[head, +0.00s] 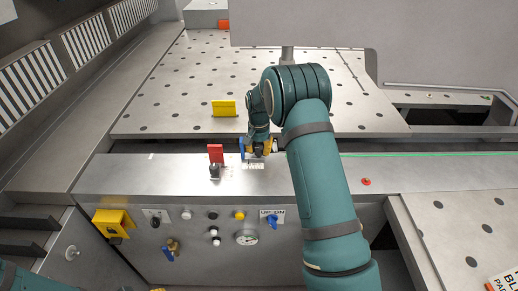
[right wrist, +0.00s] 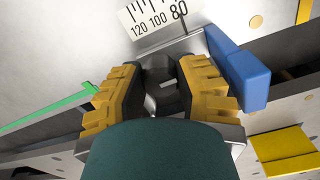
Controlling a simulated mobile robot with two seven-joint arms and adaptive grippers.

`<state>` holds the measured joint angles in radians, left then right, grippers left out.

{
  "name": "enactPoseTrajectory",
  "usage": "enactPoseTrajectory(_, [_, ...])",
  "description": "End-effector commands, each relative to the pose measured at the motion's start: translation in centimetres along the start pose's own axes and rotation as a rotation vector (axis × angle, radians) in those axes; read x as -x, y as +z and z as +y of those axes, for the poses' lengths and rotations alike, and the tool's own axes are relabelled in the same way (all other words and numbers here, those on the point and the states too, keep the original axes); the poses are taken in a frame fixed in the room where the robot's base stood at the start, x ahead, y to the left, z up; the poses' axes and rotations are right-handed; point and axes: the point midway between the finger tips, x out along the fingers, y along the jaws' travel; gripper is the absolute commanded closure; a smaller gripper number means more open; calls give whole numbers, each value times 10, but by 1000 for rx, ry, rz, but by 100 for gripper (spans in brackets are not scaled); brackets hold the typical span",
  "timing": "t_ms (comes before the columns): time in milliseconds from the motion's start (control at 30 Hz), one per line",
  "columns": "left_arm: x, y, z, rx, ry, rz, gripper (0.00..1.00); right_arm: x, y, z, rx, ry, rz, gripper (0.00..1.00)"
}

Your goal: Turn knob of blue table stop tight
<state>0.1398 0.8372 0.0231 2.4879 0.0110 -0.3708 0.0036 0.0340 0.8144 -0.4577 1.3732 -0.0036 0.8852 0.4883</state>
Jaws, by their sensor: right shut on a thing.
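The blue table stop (head: 241,147) stands at the front edge of the bender table, just left of my right gripper (head: 259,149). In the right wrist view, its blue block (right wrist: 238,68) is to the right of the fingers. My right gripper (right wrist: 166,88) has its yellow-padded fingers closed on both sides of the dark knob (right wrist: 163,72) of this stop. The knob is partly hidden by the fingers and the gripper body. My left gripper is out of view.
A red stop (head: 215,153) with its own dark knob (head: 214,171) stands close on the left. A yellow stop (head: 224,108) is on the perforated table behind. A printed scale (right wrist: 155,18) lies beside the knob.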

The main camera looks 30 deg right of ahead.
Motion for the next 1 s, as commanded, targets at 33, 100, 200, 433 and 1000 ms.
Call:
enactPoseTrajectory(33, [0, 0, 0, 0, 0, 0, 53, -4, 4, 0, 0, 6, -13, 100])
enactPoseTrajectory(100, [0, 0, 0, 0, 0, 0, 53, -4, 4, 0, -1, 6, -13, 100])
enactPoseTrajectory(200, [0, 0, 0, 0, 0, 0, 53, -4, 4, 0, -1, 6, -14, 100])
enactPoseTrajectory(433, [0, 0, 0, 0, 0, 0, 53, -4, 4, 0, 0, 5, -13, 38])
enactPoseTrajectory(1000, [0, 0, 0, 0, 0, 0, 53, 14, 1, -3, 0, -6, 1, 35])
